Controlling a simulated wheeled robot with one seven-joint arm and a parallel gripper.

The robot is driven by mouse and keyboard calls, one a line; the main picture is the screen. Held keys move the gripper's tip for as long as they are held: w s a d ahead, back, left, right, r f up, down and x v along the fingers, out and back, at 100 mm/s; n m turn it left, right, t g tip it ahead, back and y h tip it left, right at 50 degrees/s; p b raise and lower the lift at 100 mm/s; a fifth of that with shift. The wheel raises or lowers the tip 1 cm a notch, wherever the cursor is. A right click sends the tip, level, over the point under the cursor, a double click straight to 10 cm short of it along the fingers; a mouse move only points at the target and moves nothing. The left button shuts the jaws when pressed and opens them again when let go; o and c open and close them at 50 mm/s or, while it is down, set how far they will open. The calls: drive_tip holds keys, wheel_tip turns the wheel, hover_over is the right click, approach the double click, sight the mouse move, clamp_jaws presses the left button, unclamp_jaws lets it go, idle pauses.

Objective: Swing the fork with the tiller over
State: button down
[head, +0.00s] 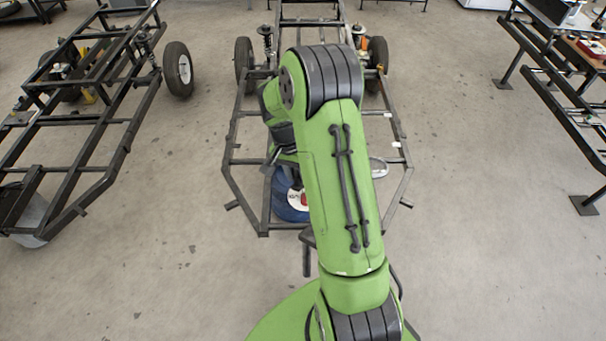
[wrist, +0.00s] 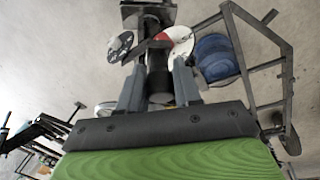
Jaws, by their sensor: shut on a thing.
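My gripper (wrist: 158,78) shows in the wrist view, its two grey fingers closed on either side of a dark upright cylinder, which looks like the tiller (wrist: 157,58). The cylinder runs up to a dark bracket (wrist: 148,14) at the top of the view, probably part of the fork. In the head view my green arm reaches over the middle frame and hides the gripper, the tiller and the fork.
The middle black tube frame (head: 232,140) has wheels at its far end. A blue round thing (wrist: 216,58) lies at its near part, also in the head view (head: 290,198). Another frame (head: 110,120) stands left, a rack (head: 560,75) right. Bare floor lies between.

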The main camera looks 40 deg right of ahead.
drive_tip(key=shift+w, duration=0.1)
idle(0.3)
drive_tip(key=c, duration=0.9)
unclamp_jaws()
drive_tip(key=shift+o, duration=0.2)
wheel_tip(320, 180, up, 16)
drive_tip(key=w+a+p, duration=0.1)
drive_tip(key=w+p, duration=0.1)
drive_tip(key=shift+a+f, duration=0.2)
drive_tip(key=shift+a, duration=0.15)
